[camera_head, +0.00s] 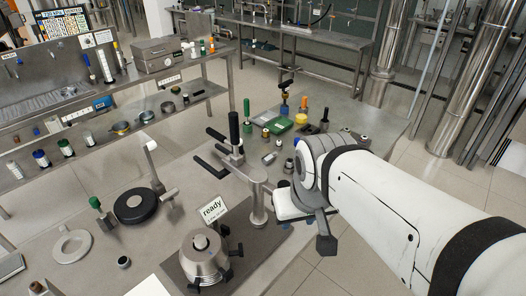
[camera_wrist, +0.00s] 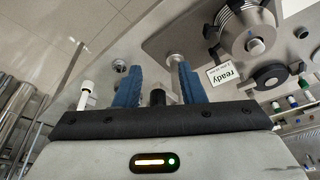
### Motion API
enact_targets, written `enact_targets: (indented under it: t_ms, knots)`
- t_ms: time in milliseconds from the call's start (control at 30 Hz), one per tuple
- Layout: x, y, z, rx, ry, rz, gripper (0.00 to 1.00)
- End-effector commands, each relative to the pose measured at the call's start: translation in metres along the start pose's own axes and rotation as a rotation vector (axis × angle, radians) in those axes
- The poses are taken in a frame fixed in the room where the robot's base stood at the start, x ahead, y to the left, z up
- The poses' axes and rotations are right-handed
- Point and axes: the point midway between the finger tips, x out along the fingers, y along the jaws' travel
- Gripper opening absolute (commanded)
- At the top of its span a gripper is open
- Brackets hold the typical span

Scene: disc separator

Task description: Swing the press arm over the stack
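The disc stack (camera_head: 202,258) is a silver, round, layered unit with dark clamps, at the lower middle of the head view; it also shows at the top of the wrist view (camera_wrist: 246,32). A metal post (camera_head: 257,205) stands to its right. A bar that appears to be the press arm (camera_head: 243,170) reaches up-left from it, away from the stack, towards an upright black handle (camera_head: 233,128). My gripper (camera_head: 318,222) is right of the post. In the wrist view its blue fingers (camera_wrist: 158,75) are apart. A dark knob (camera_wrist: 157,97) shows between them; contact cannot be told.
A "ready" sign (camera_head: 212,209) stands behind the stack. A black disc (camera_head: 135,205) and a flat ring (camera_head: 72,246) lie left. Bottles and small parts, including a green box (camera_head: 279,125), crowd the bench's far end. A shelf (camera_head: 100,115) runs along the left.

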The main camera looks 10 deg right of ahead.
Motion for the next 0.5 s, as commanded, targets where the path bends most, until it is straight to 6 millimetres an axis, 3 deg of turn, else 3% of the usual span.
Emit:
enact_targets:
  t_ms: [267,433,500]
  knots:
    - [0.000,0.000,0.000,0.000,0.001,0.000,0.37]
    - [-0.003,0.000,-0.010,0.010,-0.019,0.000,0.51]
    - [-0.004,0.005,-0.022,0.029,-0.046,0.002,0.52]
